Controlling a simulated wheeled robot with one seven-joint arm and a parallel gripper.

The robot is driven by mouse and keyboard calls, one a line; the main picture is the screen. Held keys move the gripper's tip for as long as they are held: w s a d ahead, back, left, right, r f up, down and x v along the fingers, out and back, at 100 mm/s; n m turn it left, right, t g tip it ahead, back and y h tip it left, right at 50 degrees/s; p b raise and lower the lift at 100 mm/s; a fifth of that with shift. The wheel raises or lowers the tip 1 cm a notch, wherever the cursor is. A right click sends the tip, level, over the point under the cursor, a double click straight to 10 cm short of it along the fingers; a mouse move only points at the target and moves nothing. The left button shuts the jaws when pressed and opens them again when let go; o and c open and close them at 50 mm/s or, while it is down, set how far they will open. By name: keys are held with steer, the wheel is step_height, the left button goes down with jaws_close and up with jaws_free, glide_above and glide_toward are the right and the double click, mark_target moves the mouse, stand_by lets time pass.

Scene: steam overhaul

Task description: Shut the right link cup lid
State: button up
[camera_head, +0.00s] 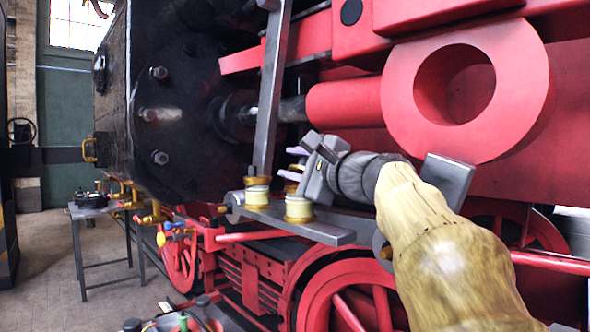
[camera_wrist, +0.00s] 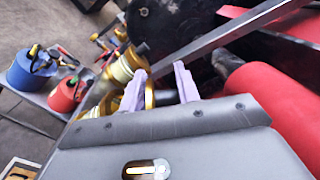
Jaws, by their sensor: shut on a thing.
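Two link cups with cream bodies and brass rims stand on a grey link bar (camera_head: 320,231) in the head view. The left link cup (camera_head: 257,191) shows a brass top. The right link cup (camera_head: 299,208) stands nearer, just below my gripper (camera_head: 292,163). A brass piece (camera_head: 297,168), seemingly the right cup's lid, shows between the pale purple fingers, above the cup. My gripper is shut on it. In the wrist view my gripper (camera_wrist: 160,73) has its fingers apart, with brass beside the left one. The lid's hinge and exact tilt are hidden.
A grey slanting rod (camera_head: 270,90) rises just behind the cups. Red rods and a large red ring (camera_head: 535,85) lie to the right.

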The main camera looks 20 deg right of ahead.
steer(key=shift+s+n+b, duration=0.1)
steer(key=shift+n+b, duration=0.3)
stand_by(0.8)
stand_by(0.5)
steer(key=o, duration=0.8)
steer(key=shift+c, duration=0.2)
